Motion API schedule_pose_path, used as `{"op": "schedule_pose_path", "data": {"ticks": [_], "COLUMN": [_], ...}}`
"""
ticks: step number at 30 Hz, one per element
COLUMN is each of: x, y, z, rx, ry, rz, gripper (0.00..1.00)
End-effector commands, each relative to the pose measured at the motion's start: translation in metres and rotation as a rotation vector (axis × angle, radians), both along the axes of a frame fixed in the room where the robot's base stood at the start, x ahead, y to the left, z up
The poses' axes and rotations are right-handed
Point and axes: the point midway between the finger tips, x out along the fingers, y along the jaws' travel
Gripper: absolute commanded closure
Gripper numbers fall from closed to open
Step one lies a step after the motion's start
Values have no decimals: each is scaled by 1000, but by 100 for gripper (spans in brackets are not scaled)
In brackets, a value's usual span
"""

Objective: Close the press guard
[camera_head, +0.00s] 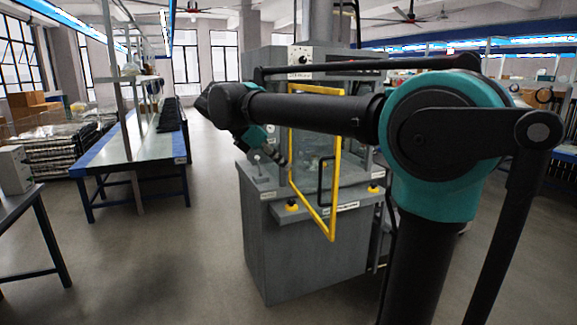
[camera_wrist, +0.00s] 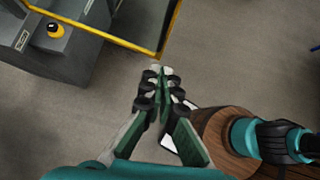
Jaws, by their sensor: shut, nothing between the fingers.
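The press guard (camera_head: 338,150) is a yellow-framed door with a clear panel and a dark handle (camera_head: 321,182). It stands swung out at an angle from the front of the grey press (camera_head: 310,260). My gripper (camera_head: 284,161) is at the guard's left side in the head view, partly hard to make out against the press. In the wrist view my gripper (camera_wrist: 160,70) is shut and empty, its fingertips just below a lower corner of the guard frame (camera_wrist: 166,38). I cannot tell whether they touch.
The press has a front ledge with yellow buttons (camera_head: 291,205), one also visible in the wrist view (camera_wrist: 55,30). A blue-edged workbench (camera_head: 125,145) stands to the left. A dark table (camera_head: 22,205) is at the near left. The floor in front of the press is clear.

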Motion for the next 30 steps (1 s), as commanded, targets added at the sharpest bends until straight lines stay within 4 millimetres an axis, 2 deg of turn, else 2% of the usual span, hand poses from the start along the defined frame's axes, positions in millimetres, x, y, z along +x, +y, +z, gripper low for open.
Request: {"op": "schedule_pose_path", "data": {"ticks": [12,19,30], "x": [21,32,35], "y": [-55,-81,-88], "z": [-58,-56,-56], "rx": [1,2,1], "ry": [-2,-2,-1], "rz": [-6,-5,-3], "gripper": [100,100,100]}}
